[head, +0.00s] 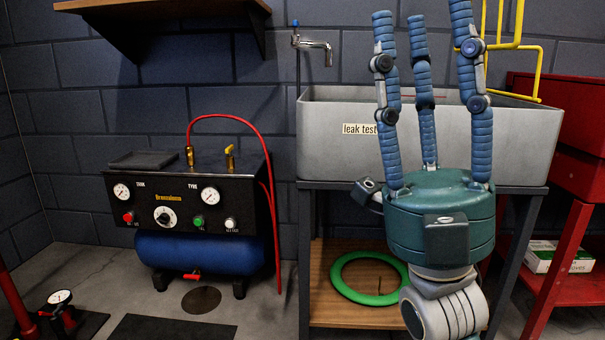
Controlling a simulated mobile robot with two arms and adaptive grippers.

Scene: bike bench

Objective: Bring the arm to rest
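My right gripper (417,22) stands upright in the right half of the head view. It has a teal palm and three blue segmented fingers pointing up. The fingers are straight and spread apart, with nothing between them. It is in front of the grey leak test sink (336,160) and hides part of its front wall. My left gripper is not in view.
A compressor (140,205) with gauges and a red hose stands at left. A green ring (345,290) lies on the wooden shelf under the sink. A red cart (570,170) is at right. A gauged floor pump (60,305) stands at lower left.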

